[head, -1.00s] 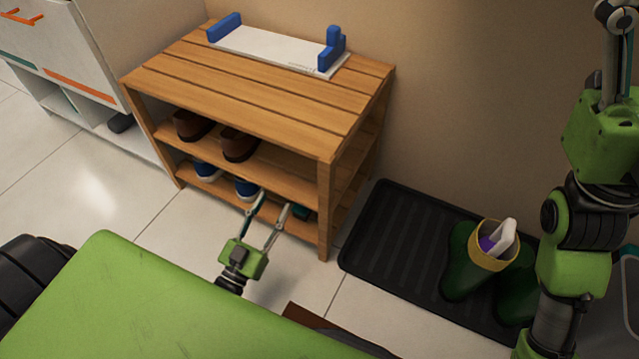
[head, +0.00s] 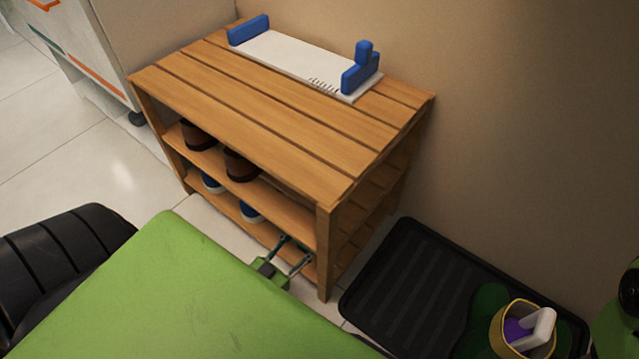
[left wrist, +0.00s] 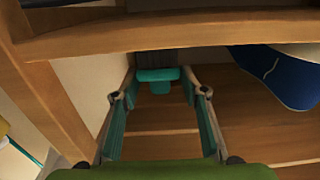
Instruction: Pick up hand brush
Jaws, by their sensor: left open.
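The hand brush, with a teal handle and what seems a dark head behind it, lies on the lower shelf of the wooden rack in the left wrist view (left wrist: 158,76). My left gripper (left wrist: 158,88) is open, its two fingers reaching in under the upper shelf. The fingertips stand on either side of the teal handle's near end, and I cannot tell whether they touch it. Only a scrap of teal shows there. My right gripper is out of view.
The wooden rack (head: 250,117) has brown shoes (head: 240,166) on its middle shelf and blue shoes (head: 250,212) below, left of my gripper. A rack post (head: 325,255) stands close right. A black mat (head: 410,275) holds dark green boots (head: 487,305).

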